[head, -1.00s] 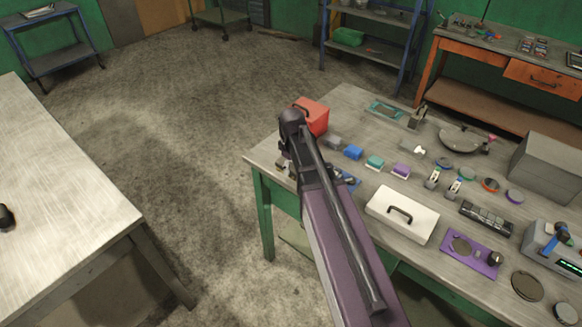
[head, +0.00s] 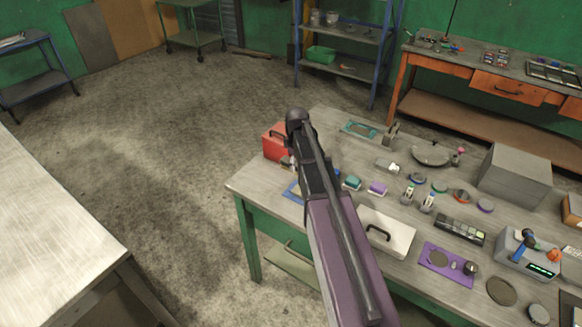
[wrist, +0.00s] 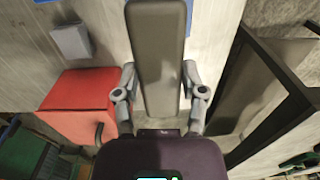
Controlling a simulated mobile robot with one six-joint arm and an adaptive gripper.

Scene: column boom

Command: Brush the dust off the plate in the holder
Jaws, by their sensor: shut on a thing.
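In the wrist view my gripper (wrist: 160,82) has one finger on each side of a long, flat, grey-brown piece (wrist: 160,45) and is shut on it. This looks like the brush; no bristles show. To its right stands a dark frame (wrist: 268,108) with a grey-brown panel (wrist: 237,88) behind or inside it. This may be the holder and plate, but I cannot tell for sure. The held piece appears apart from the frame. Dust cannot be made out. In the head view my arm hides the gripper and the held piece.
A red box (head: 275,143) stands beside the arm; it also shows in the wrist view (wrist: 78,105). A blue frame (head: 293,190) lies near the bench's edge. A white case (head: 386,232), small blocks and a grey box (head: 515,175) crowd the bench (head: 250,182).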

